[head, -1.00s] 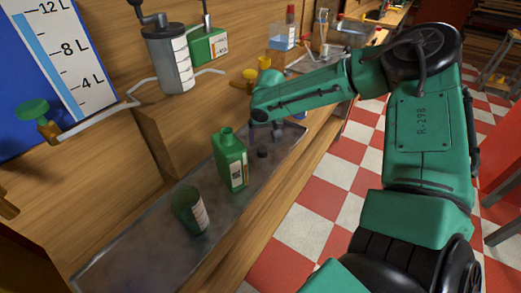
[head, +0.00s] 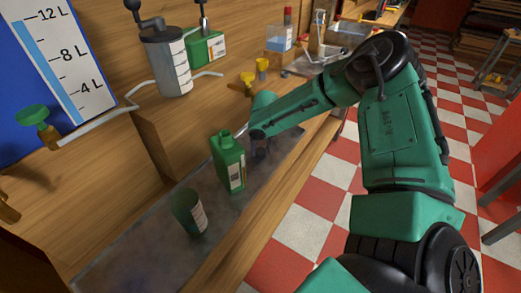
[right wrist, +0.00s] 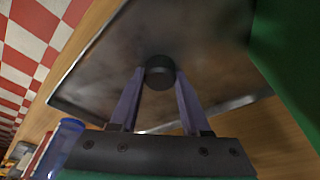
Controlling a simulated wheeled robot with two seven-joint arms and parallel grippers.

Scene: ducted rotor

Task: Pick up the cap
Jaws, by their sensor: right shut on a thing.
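The cap (right wrist: 160,72) is a small dark round piece, seen in the right wrist view between the two fingertips. My right gripper (right wrist: 160,80) is shut on it, above or at the metal tray (right wrist: 85,92); I cannot tell whether the cap still touches the tray. In the head view my right gripper (head: 258,147) is low over the tray, just right of the green bottle (head: 228,165), and the cap cannot be made out clearly. The bottle stands upright with its neck open. My left gripper is not in view.
A green cup (head: 190,212) with a white label stands in the tray, nearer than the bottle. A grey pump cylinder (head: 168,62) and a green box (head: 206,46) stand on the wooden ledge behind. The near part of the tray is clear.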

